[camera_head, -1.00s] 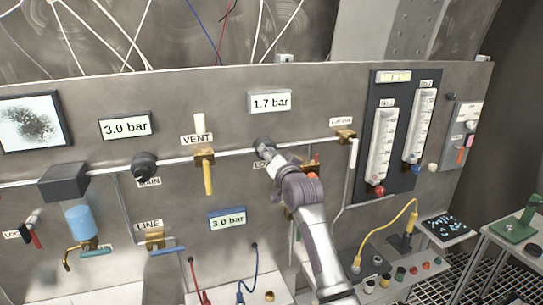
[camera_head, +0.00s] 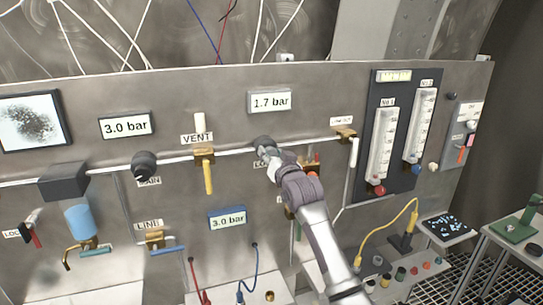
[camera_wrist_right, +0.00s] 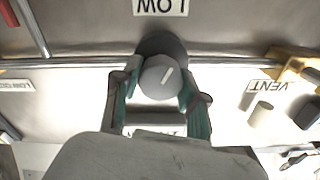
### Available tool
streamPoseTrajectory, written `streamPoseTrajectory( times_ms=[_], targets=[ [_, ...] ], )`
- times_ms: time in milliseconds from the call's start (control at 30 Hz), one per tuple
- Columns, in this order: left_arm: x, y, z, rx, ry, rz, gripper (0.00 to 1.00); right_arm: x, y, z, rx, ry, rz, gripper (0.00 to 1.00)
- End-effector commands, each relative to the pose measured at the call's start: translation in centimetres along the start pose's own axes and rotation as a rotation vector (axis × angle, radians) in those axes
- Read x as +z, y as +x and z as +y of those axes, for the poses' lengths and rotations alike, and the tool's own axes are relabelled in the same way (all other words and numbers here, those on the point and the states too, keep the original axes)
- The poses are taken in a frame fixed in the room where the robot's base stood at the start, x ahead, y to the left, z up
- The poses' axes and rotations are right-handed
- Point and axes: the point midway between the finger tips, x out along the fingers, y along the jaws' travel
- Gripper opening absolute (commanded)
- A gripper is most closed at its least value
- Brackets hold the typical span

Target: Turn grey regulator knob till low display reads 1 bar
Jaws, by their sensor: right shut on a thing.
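The grey regulator knob (camera_head: 262,142) sits on the pipe under the display (camera_head: 269,101) that reads 1.7 bar. Its label below is partly hidden by my arm and shows "LO". My right gripper (camera_head: 267,155) is at the knob, coming from the lower right. In the right wrist view, the grey knob (camera_wrist_right: 158,78) has a white mark on its face, tilted from upright. The right gripper (camera_wrist_right: 159,92) has a green-padded finger on each side of the knob and is shut on it. My left gripper is not in view.
The dark main knob (camera_head: 144,166) and the brass vent valve (camera_head: 204,157) with a yellow handle are left of my arm. Another display (camera_head: 124,126) reads 3.0 bar, as does the blue-framed one (camera_head: 228,219). Flowmeters (camera_head: 381,145) stand at right.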

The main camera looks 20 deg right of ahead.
Motion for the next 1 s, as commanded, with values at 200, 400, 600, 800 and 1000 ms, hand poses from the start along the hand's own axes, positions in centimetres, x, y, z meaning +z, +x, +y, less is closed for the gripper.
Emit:
streamPoseTrajectory(
  times_ms=[200,400,600,800,1000],
  targets=[
    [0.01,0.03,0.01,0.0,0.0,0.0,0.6,0.12,0.0,0.03,0.001,-0.192,-0.003,0.07],
    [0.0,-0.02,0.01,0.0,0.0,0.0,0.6,0.11,0.0,0.0,0.001,-0.333,-0.003,0.07],
    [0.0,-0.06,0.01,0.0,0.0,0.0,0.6,0.11,0.01,-0.02,0.001,-0.428,-0.003,0.07],
    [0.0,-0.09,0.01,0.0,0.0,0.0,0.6,0.13,0.01,-0.06,0.0,-0.476,-0.002,0.07],
    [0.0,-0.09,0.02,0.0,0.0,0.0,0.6,0.14,0.01,-0.06,0.0,-0.489,-0.003,0.07]
  ],
)
